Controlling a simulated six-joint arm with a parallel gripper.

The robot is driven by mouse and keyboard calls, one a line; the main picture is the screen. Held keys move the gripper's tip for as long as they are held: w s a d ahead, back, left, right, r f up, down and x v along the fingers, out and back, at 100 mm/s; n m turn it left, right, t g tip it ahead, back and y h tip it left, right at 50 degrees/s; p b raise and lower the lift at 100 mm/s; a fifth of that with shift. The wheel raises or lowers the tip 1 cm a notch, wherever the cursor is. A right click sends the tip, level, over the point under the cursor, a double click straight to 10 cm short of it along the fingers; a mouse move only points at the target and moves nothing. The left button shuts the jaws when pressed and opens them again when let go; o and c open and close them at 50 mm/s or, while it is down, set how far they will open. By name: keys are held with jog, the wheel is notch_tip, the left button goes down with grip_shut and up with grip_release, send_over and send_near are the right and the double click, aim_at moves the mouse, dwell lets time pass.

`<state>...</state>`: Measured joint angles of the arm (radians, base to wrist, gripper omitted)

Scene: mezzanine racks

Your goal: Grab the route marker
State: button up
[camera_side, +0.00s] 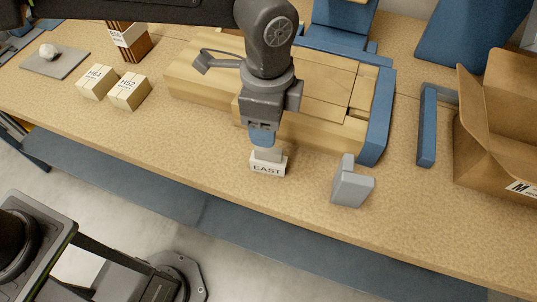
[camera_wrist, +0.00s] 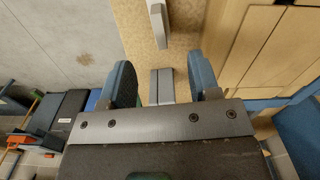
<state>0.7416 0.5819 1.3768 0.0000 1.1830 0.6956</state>
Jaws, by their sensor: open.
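The route marker is a small pale block labelled EAST (camera_side: 267,168) with a grey upper part, upright on the wooden bench near its front edge. My gripper (camera_side: 263,139) points down directly over it, blue fingertips close to its top. In the wrist view, the marker's narrow grey top (camera_wrist: 162,88) shows between the two spread blue fingers of my gripper (camera_wrist: 161,82), with a gap on each side. The gripper is open and holds nothing. I cannot tell whether the fingertips reach down beside the marker.
A grey angled block (camera_side: 352,187) stands to the right. Behind are a wooden slab (camera_side: 318,128) with blue edging (camera_side: 378,125) and a blue bracket (camera_side: 427,125). An open cardboard box (camera_side: 500,140) is far right. Labelled boxes (camera_side: 128,92) stand left. The front-left bench is clear.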

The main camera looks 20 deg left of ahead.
aim_at(269, 159)
notch_tip(269, 159, down, 12)
jog(key=shift+d+r, duration=0.1)
dwell(0.5)
jog(key=shift+c, duration=0.2)
jog(key=c, duration=1)
jog(key=shift+o, duration=0.2)
jog(key=shift+r, duration=0.1)
